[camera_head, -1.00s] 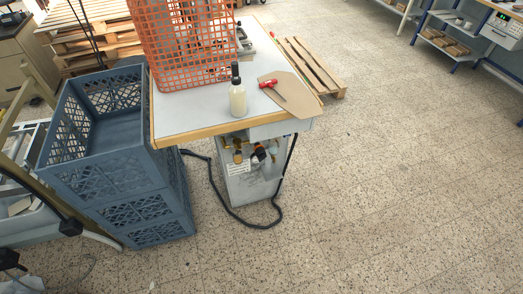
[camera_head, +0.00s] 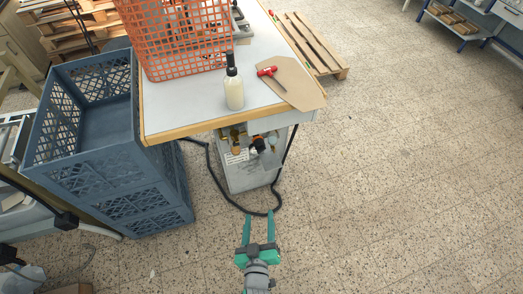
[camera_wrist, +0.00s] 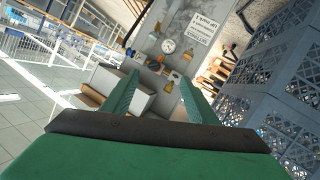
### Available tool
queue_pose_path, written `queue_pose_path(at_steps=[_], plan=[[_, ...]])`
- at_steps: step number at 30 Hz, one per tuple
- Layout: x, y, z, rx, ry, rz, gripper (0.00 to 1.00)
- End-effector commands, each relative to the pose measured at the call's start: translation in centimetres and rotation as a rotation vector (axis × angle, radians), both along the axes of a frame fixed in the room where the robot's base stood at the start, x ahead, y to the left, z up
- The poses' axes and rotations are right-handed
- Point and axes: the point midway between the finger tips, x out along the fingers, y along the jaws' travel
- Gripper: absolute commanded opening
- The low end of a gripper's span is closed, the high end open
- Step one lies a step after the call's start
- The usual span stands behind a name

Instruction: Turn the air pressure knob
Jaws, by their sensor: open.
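The air pressure fittings sit on a grey panel under the table. In the head view a dark knob (camera_head: 259,143) shows there beside brass and orange parts. In the wrist view I see a round white gauge (camera_wrist: 168,46), an orange and dark knob-like part (camera_wrist: 153,64) and brass fittings (camera_wrist: 174,78). Which part is the pressure knob is not certain. My gripper (camera_head: 260,216) has two green fingers, apart and empty, in front of and below the panel. In the wrist view the fingers (camera_wrist: 160,92) point toward the fittings without touching them.
Stacked blue crates (camera_head: 110,150) stand left of the table. The table top (camera_head: 190,108) overhangs the fittings and carries an orange basket (camera_head: 175,45), a bottle (camera_head: 233,88) and a red-handled tool (camera_head: 267,71). Floor at right is clear.

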Motion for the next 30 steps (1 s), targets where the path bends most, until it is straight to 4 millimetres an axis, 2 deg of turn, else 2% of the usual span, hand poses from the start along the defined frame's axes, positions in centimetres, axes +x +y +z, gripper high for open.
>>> queue_pose_path(at_steps=[1,6,12,15,20,26,30], plan=[[2.3,-0.1,-0.2,-0.033,-0.004,0.014,0.53],[9.1,-0.3,-0.6,-0.154,0.003,0.076,0.53],[15.6,-0.9,-0.1,-0.287,0.009,0.145,0.53],[17.6,-1.2,0.2,-0.332,0.011,0.171,0.53],[19.3,-1.5,0.5,-0.37,0.012,0.191,0.53],[21.0,-1.5,0.1,-0.375,0.013,0.194,0.53],[23.2,-1.3,-0.5,-0.373,0.013,0.194,0.53]])
